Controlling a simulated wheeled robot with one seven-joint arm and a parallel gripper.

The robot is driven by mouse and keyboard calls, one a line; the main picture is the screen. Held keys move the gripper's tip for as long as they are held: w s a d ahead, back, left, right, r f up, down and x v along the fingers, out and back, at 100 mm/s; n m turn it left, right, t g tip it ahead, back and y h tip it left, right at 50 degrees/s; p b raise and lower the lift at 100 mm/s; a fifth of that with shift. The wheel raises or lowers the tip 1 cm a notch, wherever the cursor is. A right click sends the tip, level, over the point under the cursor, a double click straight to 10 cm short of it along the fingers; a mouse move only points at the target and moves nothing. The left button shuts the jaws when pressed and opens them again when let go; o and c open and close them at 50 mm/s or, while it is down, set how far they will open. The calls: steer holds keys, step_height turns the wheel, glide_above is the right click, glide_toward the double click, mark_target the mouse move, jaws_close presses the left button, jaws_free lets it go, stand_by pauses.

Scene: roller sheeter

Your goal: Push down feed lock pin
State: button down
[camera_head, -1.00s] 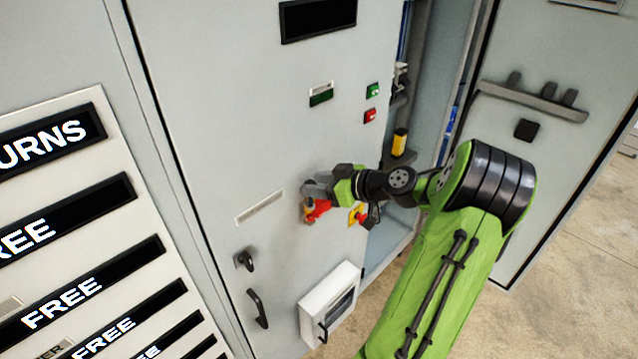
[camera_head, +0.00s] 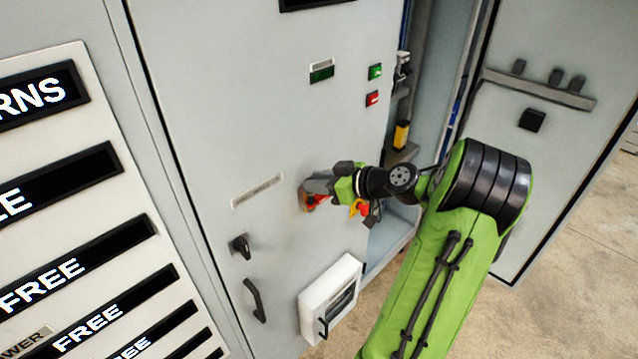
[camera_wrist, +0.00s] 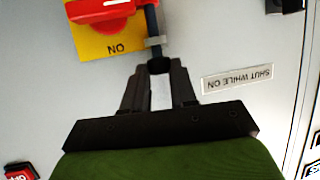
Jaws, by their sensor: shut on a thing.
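The feed lock pin appears as a dark upright rod (camera_wrist: 153,22) running through a small grey bracket (camera_wrist: 155,42) in the wrist view. Its dark end (camera_wrist: 158,65) lies between the fingertips of my gripper (camera_wrist: 158,76). The fingers are shut on that end. Beside the rod is a red rotary handle (camera_wrist: 100,8) on a yellow plate (camera_wrist: 100,42) marked ON, seen upside down. In the head view my gripper (camera_head: 314,186) is at the grey cabinet front (camera_head: 230,110). There the pin is hidden behind the gripper.
A "SHUT WHILE ON" label (camera_wrist: 238,80) is beside the gripper. Green (camera_head: 375,72) and red (camera_head: 372,99) buttons are above it. A white box (camera_head: 330,298) juts out below, with a black door handle (camera_head: 254,300) to its left. An open door (camera_head: 530,170) stands at right.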

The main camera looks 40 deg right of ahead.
steer(key=shift+s+f+b, duration=0.1)
steer(key=shift+f+b, duration=0.2)
steer(key=shift+f, duration=0.5)
steer(key=c, duration=0.9)
jaws_free()
steer(key=shift+r, duration=0.1)
steer(key=v, duration=1.5)
steer(key=shift+s+r+p, duration=0.25)
steer(key=shift+p, duration=0.15)
